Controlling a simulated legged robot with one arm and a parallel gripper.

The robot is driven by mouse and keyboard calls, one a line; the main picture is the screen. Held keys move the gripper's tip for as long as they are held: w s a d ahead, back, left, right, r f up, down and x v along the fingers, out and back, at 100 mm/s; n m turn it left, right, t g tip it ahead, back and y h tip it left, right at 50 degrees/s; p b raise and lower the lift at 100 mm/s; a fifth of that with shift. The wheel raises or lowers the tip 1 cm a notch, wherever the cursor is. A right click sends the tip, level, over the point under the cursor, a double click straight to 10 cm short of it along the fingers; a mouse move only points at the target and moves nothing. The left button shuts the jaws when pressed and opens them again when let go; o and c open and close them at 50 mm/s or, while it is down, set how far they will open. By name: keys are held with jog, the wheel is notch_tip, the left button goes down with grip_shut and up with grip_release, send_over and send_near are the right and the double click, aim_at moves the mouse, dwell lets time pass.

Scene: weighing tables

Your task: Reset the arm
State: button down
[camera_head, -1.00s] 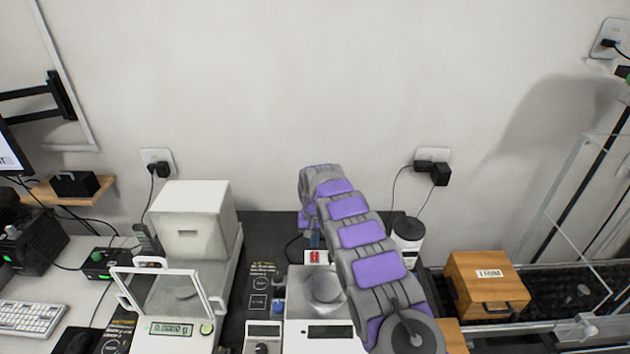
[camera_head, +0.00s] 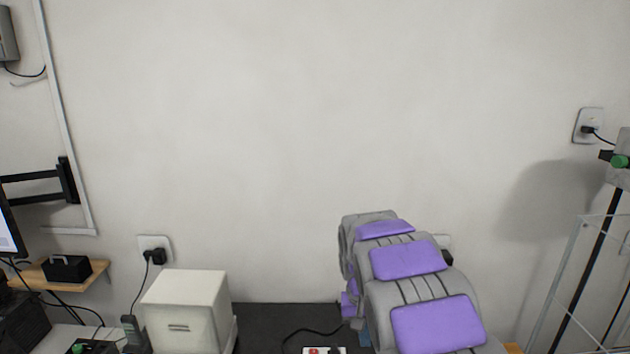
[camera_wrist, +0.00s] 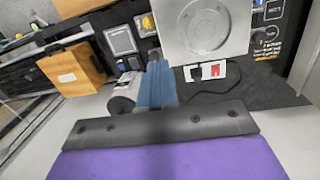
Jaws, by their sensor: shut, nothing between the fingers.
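My gripper (camera_wrist: 157,85) shows in the wrist view as blue fingers closed together, with nothing between them. It hangs above the dark table top, beside the balance with a round metal pan (camera_wrist: 205,28). In the head view my grey and purple arm fills the lower right, and it hides most of the gripper. Only a bit of blue shows at the arm's left edge.
A white balance housing (camera_head: 186,308) stands at lower left. A power strip (camera_wrist: 212,73) with a red switch lies near the balance. The wall above is clear.

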jog(key=s+d+r, duration=0.2)
jog(key=s+r, duration=0.1)
jog(key=s, duration=0.7)
jog(key=s+d+r, duration=0.1)
jog(key=s+r, duration=0.2)
jog(key=s, duration=0.7)
jog(key=s+f+g+y, duration=0.1)
jog(key=s+f, duration=0.1)
jog(key=s, duration=1.6)
jog(key=shift+f+n, duration=0.4)
jog(key=c, duration=1.8)
grip_release()
jog(key=shift+a, duration=0.1)
